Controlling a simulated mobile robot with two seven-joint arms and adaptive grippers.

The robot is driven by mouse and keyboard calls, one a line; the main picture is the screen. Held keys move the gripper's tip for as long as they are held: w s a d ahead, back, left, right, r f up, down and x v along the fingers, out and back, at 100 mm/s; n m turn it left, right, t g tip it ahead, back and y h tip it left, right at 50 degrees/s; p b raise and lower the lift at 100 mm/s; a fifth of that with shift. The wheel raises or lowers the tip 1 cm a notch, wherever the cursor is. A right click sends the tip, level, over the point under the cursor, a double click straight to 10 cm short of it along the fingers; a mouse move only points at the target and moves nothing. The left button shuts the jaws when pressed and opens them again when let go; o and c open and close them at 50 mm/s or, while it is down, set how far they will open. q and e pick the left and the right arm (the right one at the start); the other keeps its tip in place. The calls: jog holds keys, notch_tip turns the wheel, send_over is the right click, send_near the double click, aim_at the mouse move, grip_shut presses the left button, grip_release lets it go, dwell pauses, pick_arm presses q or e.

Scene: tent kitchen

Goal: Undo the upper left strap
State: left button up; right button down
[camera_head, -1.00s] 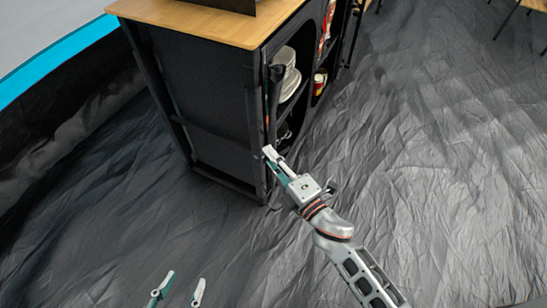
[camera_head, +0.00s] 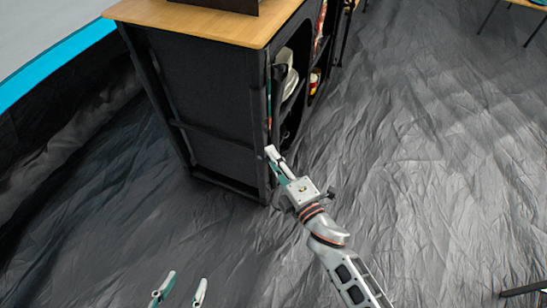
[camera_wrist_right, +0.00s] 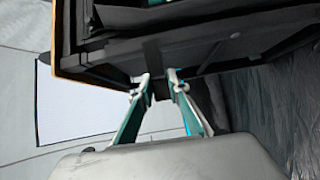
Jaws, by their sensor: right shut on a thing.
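The black fabric cabinet (camera_head: 205,105) with a wooden top stands upper left in the head view, its front seen nearly edge-on. My right gripper (camera_head: 273,156) is at its front edge, below mid-height. In the right wrist view the two fingertips (camera_wrist_right: 160,76) are close together, shut on what looks like a dark strap (camera_wrist_right: 152,53) at the cabinet's edge. The strap blends with the black frame, so its ends are hard to tell. My left gripper (camera_head: 178,292) is open and empty at the bottom of the head view, away from the cabinet.
White dishes (camera_head: 289,82) and a red-and-white can (camera_head: 314,81) stand on the cabinet's shelves. The crumpled grey floor (camera_head: 430,160) is wide open at right. A dark bar (camera_head: 525,289) shows at the bottom right, and furniture legs at the top right.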

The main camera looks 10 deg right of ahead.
jog(key=shift+w+r, duration=0.15)
jog(key=shift+r, duration=0.3)
jog(key=c, duration=1.9)
grip_release()
jog(key=shift+a+f, duration=0.1)
jog(key=shift+f, duration=0.15)
jog(key=v, duration=0.7)
jog(key=shift+s, duration=0.25)
